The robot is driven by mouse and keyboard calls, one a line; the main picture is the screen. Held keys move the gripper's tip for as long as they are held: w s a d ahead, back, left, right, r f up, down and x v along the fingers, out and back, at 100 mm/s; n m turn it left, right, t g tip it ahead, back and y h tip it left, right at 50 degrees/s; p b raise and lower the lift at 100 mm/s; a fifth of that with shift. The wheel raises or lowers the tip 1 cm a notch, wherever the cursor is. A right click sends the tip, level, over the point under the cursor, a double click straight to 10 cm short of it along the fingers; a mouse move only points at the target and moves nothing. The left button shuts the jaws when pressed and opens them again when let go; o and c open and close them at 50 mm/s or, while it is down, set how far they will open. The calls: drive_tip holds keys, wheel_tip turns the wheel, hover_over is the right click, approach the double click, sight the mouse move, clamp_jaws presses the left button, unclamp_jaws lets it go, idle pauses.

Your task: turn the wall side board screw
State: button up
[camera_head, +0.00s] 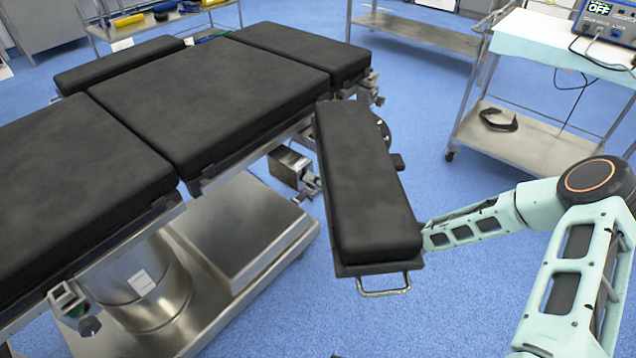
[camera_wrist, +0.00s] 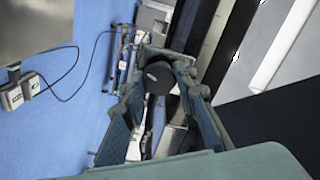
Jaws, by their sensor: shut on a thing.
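A narrow arm board (camera_head: 365,190) with a black pad sticks out from the side of the operating table. In the wrist view a dark round knob (camera_wrist: 158,77), apparently the board screw, sits between the fingertips of my gripper (camera_wrist: 161,70). The gripper is shut on it. In the head view my pale green arm reaches the right edge of the board near its handle end. The fingers and the gripped screw are hidden there by the board. A small black knob (camera_head: 397,161) also shows on the board's right edge.
The black-padded operating table (camera_head: 210,95) fills the left and middle. A steel cart (camera_head: 535,138) with an OFF-display device (camera_head: 606,22) stands at the right. Blue floor lies open between the board and the cart. A steel handle (camera_head: 385,288) juts from the board's near end.

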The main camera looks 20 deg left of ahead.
idle(0.3)
drive_tip(key=o, duration=1.2)
drive_tip(key=shift+c, duration=0.2)
drive_tip(key=v, duration=1.2)
